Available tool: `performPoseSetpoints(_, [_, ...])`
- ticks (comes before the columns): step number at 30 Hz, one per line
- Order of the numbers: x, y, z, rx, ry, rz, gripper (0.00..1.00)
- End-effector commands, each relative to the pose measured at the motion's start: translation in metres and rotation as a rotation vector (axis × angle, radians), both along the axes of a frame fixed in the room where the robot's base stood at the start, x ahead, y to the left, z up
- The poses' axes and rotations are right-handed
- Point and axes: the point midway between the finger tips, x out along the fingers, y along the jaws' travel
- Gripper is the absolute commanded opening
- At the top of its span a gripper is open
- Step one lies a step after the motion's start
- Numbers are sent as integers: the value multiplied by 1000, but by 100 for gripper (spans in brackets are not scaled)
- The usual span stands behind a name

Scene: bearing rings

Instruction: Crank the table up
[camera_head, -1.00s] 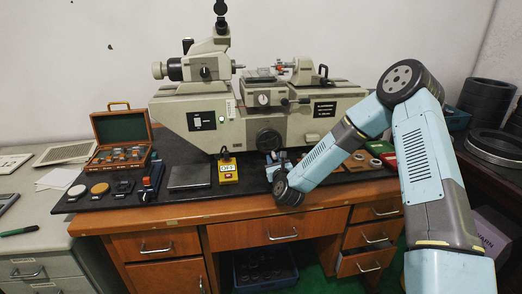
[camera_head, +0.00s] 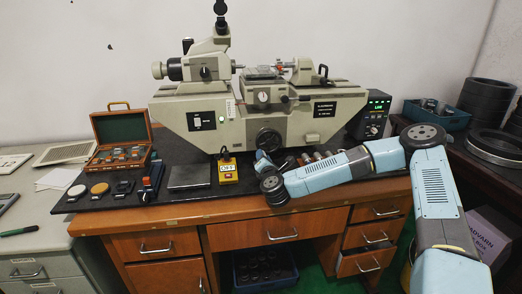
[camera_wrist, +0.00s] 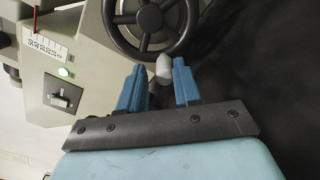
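The grey measuring machine (camera_head: 225,105) stands on the desk, with its small table (camera_head: 262,74) at the upper middle. A dark spoked handwheel (camera_head: 268,138) is on its front, and it also shows at the top of the wrist view (camera_wrist: 150,18). A pale cylindrical crank knob (camera_wrist: 163,68) sits at the wheel's lower rim. My gripper (camera_wrist: 158,66) is open. Its blue fingers stand on either side of the knob, with visible gaps; I cannot tell how deep the knob sits between them. In the head view my gripper (camera_head: 263,157) is just below the wheel, partly hidden by my wrist.
A yellow device (camera_head: 228,170) and a grey plate (camera_head: 189,176) lie left of my gripper on the black mat. A control box with a green display (camera_head: 374,114) stands at right. Several small parts lie behind my forearm. A switch panel (camera_wrist: 63,96) is left of the wheel.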

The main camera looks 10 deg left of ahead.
Motion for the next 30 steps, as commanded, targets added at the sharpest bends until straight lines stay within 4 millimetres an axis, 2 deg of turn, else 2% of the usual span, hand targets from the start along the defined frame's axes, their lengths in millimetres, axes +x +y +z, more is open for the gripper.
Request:
performPoseSetpoints(13, [-3, 10, 14, 332, 94, 1, 29])
performPoseSetpoints(30, [-4, 13, 33, 708, 201, -1, 29])
